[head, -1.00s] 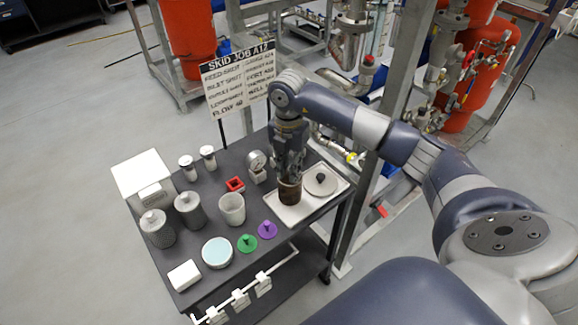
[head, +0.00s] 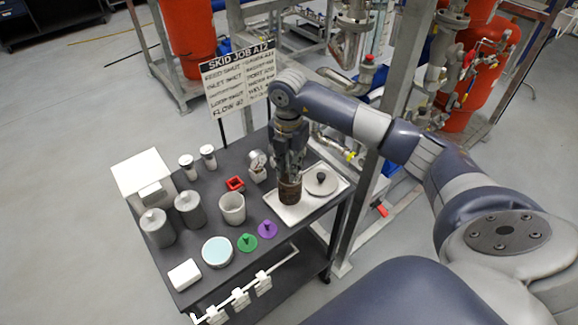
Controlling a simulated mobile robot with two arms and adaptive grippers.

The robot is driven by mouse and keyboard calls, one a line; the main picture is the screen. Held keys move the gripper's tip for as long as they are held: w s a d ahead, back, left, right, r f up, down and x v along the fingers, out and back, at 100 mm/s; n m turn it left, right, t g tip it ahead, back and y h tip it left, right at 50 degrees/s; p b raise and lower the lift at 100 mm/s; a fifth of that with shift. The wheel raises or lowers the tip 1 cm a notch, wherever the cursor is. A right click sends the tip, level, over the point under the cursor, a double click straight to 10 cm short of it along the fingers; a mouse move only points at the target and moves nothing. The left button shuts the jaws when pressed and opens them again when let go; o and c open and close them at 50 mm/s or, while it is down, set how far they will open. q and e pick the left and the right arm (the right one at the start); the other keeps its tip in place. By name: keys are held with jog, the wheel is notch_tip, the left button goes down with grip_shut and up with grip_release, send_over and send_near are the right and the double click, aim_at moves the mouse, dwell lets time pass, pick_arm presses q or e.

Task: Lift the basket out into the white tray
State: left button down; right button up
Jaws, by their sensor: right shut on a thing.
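The basket (head: 290,191) is a small dark brown cylinder, upright over the left part of the white tray (head: 287,217). My right gripper (head: 290,177) points down from above and is shut on the basket's upper part. Whether the basket's bottom touches the tray I cannot tell. A round grey lid with a dark knob (head: 320,181) lies on the tray's right part, beside the basket. My left gripper is not in view.
A metal frame post (head: 372,150) stands right of the tray.

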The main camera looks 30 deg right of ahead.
jog(key=shift+f, duration=0.1)
jog(key=shift+f+b, duration=0.6)
jog(key=shift+f, duration=0.25)
jog(key=shift+f+b, duration=0.6)
jog(key=shift+f, duration=0.2)
dwell(0.4)
jog(key=o, duration=0.9)
jog(key=shift+o, duration=0.2)
jog(key=shift+o, duration=1.3)
